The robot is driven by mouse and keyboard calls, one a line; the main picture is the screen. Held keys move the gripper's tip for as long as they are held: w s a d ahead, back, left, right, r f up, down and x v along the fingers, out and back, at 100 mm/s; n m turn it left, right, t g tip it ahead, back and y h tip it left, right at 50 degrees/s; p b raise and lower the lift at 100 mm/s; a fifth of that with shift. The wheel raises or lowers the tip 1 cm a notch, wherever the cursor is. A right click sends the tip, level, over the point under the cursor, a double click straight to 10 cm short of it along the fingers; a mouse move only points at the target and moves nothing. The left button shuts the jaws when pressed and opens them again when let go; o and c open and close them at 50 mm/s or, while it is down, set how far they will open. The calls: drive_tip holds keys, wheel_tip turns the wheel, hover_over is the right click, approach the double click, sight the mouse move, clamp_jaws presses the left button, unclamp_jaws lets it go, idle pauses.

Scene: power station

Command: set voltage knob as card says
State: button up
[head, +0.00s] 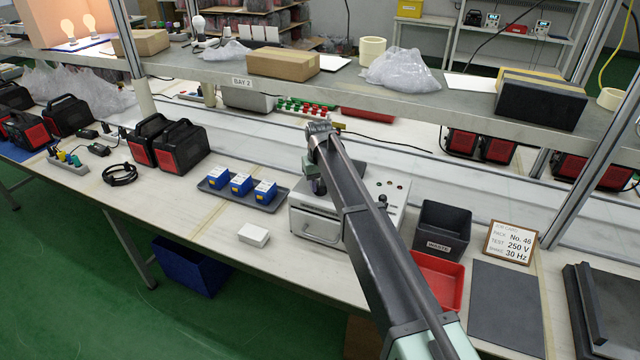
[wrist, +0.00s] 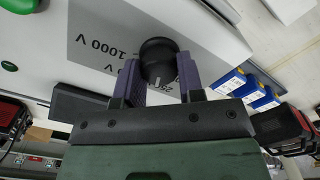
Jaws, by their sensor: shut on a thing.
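The black voltage knob (wrist: 158,55) is on the grey dial plate (wrist: 95,25) of the tester, and my gripper (wrist: 161,78) is shut on it, one purple finger on each side. A light pointer mark shows on the knob's lower side in the wrist view. The printing appears upside down: "1000 V" is clear, and two other labels are partly hidden by the fingers, one starting "25". In the head view the tester (head: 316,226) is a pale box; my arm hides the knob.
A tray (head: 262,205) with blue battery packs and a small white box (head: 254,235) are left of the tester. A black waste bin (head: 442,229), a red tray (head: 452,287) and a dark mat (head: 507,305) are to the right. A loaded shelf (head: 300,85) runs above the bench.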

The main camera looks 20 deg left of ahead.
idle(0.3)
drive_tip(key=o, duration=0.9)
drive_tip(key=shift+r, duration=0.1)
wheel_tip(320, 180, up, 11)
drive_tip(key=p, duration=1.1)
drive_tip(key=shift+f, duration=0.25)
